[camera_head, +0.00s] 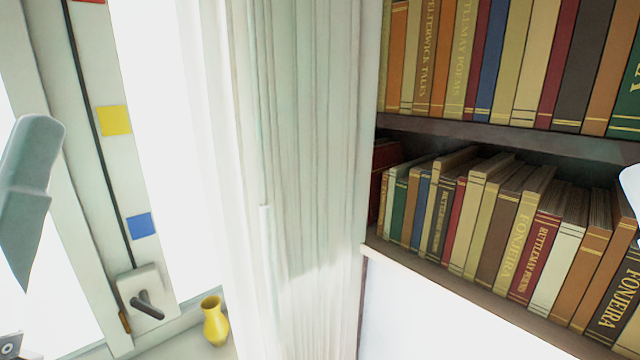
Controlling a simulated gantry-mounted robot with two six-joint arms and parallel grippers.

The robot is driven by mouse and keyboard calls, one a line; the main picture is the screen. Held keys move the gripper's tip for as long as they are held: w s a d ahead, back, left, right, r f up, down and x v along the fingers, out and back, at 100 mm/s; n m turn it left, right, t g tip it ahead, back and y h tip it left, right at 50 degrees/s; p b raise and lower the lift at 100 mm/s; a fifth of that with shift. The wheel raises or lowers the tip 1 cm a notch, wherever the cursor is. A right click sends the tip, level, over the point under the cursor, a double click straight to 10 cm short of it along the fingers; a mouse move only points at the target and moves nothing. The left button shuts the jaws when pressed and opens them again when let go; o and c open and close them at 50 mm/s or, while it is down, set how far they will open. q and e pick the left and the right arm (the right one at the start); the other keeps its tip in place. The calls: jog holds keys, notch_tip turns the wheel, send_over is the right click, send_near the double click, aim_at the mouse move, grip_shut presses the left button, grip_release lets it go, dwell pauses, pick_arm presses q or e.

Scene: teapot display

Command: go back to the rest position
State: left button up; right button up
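The task names no object. A grey, rounded part at the left edge of the head view looks like part of my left arm, but no fingertips show on it. A small piece with a round mark sits in the bottom left corner, too cut off to identify. A pale sliver at the right edge may be part of my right arm. Neither gripper's fingers can be seen, and nothing is seen held.
A bookshelf (500,135) with two rows of books fills the right. A white curtain (300,150) hangs in the middle beside a bright window. A yellow vase (215,322) stands on the sill, near the window handle (147,304). Yellow (115,120) and blue (140,225) squares mark the frame.

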pick_arm(q)
notch_tip(320, 180, up, 36)
jog(key=w+g+p, duration=0.1)
jog(key=w+p, duration=0.1)
jog(key=p, duration=3.6)
jog(key=shift+f+n+g+y, duration=0.15)
jog(key=shift+n+g+y, duration=0.15)
jog(key=shift+a, duration=0.1)
jog(key=shift+o, duration=0.4)
